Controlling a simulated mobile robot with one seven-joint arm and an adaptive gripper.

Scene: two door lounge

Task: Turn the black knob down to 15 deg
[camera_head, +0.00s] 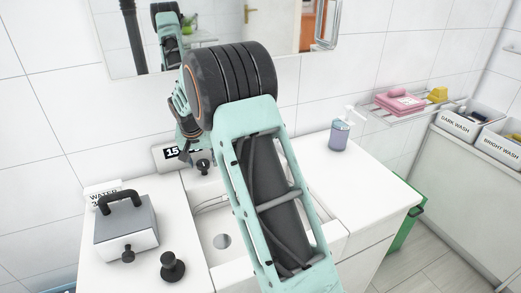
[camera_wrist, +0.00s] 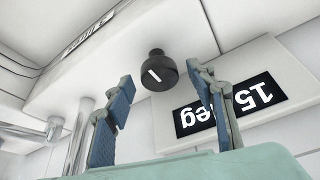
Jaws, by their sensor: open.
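The black knob (camera_wrist: 155,75) sits on a white surface in the wrist view, with a white pointer line on its face, tilted. A black label reading "15 deg" (camera_wrist: 262,95) shows upside down beside it on a white plate. In the head view the knob (camera_head: 204,167) is small, by the partly hidden "15" sign (camera_head: 171,153). My gripper (camera_wrist: 160,78) is open, its blue-padded fingers apart on either side of the knob in the wrist picture. Contact with the knob is not visible. In the head view my gripper (camera_head: 184,125) is partly hidden behind my wrist.
A grey box with a black handle (camera_head: 126,228) and another black knob (camera_head: 172,267) stand on the left counter. A "WATER" sign (camera_head: 102,193) is behind the box. A soap bottle (camera_head: 339,136) stands on the right counter. The sink (camera_head: 212,218) lies partly under my arm.

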